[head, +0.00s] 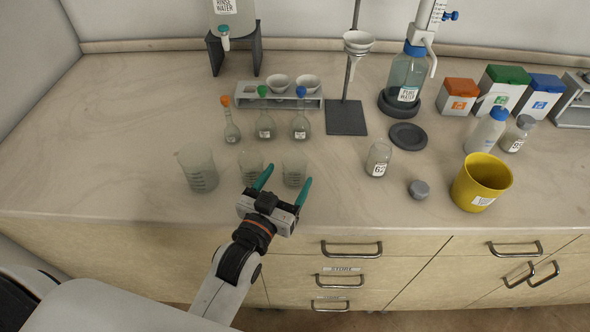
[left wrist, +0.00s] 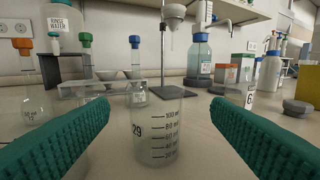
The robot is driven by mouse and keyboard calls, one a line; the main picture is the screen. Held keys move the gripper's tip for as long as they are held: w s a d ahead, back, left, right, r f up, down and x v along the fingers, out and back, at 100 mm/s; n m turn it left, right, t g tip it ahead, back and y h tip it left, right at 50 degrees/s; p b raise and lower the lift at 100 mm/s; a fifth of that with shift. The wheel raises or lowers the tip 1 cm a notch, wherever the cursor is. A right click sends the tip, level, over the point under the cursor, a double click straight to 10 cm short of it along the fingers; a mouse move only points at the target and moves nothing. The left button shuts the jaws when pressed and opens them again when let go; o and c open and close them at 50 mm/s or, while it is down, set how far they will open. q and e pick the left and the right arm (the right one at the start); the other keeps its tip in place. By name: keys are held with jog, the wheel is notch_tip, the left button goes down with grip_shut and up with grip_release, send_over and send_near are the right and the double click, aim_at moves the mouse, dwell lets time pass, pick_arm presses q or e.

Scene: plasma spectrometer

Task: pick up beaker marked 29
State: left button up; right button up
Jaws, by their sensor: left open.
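The beaker marked 29 (left wrist: 158,128) stands upright on the bench in the left wrist view, clear glass with dark graduation lines. It sits ahead of and between the two green fingers of my left gripper. In the head view it appears to be the rightmost of three clear beakers (head: 294,170); its number is not readable there. My left gripper (head: 283,184) is open and empty at the bench's front, with its fingertips close to that beaker. I see no contact. My right gripper is not in view.
A middle beaker (head: 250,162) stands just left of the left finger, and a larger beaker (head: 198,170) farther left. Stoppered flasks (head: 265,126) stand behind. A labelled jar (head: 378,160), a grey lid (head: 419,189) and a yellow container (head: 481,183) are to the right.

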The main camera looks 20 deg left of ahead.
aim_at(299, 158)
pick_arm(q)
jog(key=w, duration=0.5)
jog(key=w+f+p, duration=0.1)
jog(key=w, duration=0.1)
jog(key=shift+w+d, duration=0.2)
jog(key=shift+r, duration=0.1)
jog(key=c, duration=1.1)
